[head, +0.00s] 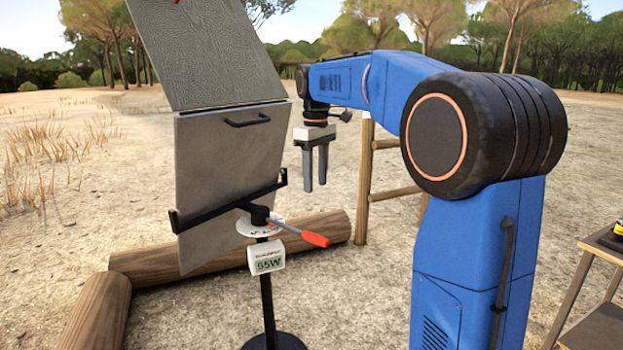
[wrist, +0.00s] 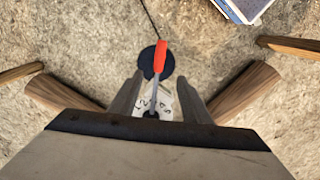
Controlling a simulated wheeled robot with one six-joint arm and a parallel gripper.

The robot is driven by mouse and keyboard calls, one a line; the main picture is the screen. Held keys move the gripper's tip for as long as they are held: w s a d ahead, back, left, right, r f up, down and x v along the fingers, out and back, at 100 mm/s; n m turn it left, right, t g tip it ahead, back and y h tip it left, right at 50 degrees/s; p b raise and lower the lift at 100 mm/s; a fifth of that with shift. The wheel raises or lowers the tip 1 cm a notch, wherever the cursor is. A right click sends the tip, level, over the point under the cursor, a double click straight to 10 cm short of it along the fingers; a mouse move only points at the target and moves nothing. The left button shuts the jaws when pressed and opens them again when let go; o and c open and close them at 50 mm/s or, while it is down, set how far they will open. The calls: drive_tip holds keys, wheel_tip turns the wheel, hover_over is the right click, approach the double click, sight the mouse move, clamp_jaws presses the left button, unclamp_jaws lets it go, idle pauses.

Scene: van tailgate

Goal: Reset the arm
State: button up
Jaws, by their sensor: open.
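My gripper (head: 315,186) hangs from the blue arm with its two grey fingers pointing down, apart and with nothing between them. It is in the air to the right of a tilted grey folding panel (head: 225,165) on a stand, above and behind the red-handled lever (head: 314,239). In the wrist view, my gripper (wrist: 160,82) shows both fingers spread, with the red handle (wrist: 161,56) and part of a white dial (wrist: 163,100) seen below between them. They appear well apart from the fingers.
The stand has a round black base (head: 292,341) and a white readout box (head: 266,257) marked 55W. Logs (head: 165,262) lie behind it on sandy ground. A wooden frame (head: 366,180) stands behind the arm. A wooden table (head: 604,240) is at the right edge.

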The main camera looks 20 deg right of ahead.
drive_tip(key=s+a+f+m+t, duration=0.1)
drive_tip(key=s+a+f+m, duration=0.15)
drive_tip(key=s, duration=0.75)
drive_tip(key=s+a+f+m+t, duration=0.1)
drive_tip(key=s+f+t, duration=0.15)
drive_tip(key=s, duration=0.75)
drive_tip(key=s+a+f+m+t, duration=0.1)
drive_tip(key=s+f+m, duration=0.1)
drive_tip(key=s+f, duration=1.2)
drive_tip(key=shift+s+a, duration=0.15)
drive_tip(key=shift+s, duration=0.25)
drive_tip(key=shift+m, duration=0.25)
idle(0.8)
